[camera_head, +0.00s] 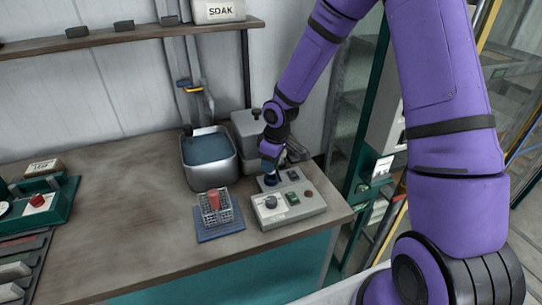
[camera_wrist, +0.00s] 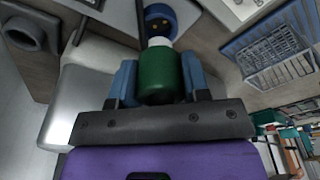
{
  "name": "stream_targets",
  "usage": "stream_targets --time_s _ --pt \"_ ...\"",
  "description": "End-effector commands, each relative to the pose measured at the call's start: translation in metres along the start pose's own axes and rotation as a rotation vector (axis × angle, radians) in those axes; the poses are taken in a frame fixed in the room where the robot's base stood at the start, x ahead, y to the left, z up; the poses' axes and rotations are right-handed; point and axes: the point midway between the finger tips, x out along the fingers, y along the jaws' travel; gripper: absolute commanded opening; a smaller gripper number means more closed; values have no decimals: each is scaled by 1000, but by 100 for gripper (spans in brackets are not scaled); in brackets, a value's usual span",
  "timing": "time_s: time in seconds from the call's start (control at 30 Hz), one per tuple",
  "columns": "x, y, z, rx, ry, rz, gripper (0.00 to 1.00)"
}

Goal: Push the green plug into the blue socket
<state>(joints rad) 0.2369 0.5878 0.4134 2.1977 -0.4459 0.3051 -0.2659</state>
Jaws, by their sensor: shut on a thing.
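The green plug (camera_wrist: 160,76) with a pale front end is in the wrist view, between the two blue fingers of my gripper (camera_wrist: 160,82). My gripper is shut on it. The round blue socket (camera_wrist: 158,18) with yellowish contacts lies just beyond the plug's pale end, nearly in line with it. I cannot tell whether they touch. In the head view my gripper (camera_head: 272,160) points down above the dark blue socket (camera_head: 271,180) at the back left of the grey control box (camera_head: 288,207). The plug is hard to make out there.
A metal basin of blue liquid (camera_head: 209,155) stands left of the box. A wire rack (camera_head: 216,209) with a red item sits on a blue mat (camera_head: 221,231) front left. A grey container (camera_head: 250,135) stands behind. The table's middle left (camera_head: 130,190) is clear.

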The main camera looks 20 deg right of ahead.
Motion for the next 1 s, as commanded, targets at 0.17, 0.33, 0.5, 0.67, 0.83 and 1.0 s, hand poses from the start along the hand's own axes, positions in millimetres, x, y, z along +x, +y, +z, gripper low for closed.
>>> stream_targets --time_s 0.17,0.33,0.5,0.67,0.83,1.0 --pt "7 0 1 0 -1 -1 18" --pt "9 0 2 1 -1 0 18" --pt "8 0 2 0 -1 0 18" --pt "8 0 2 0 -1 0 18" --pt "8 0 2 0 -1 0 18" --pt "8 0 2 0 -1 0 18"
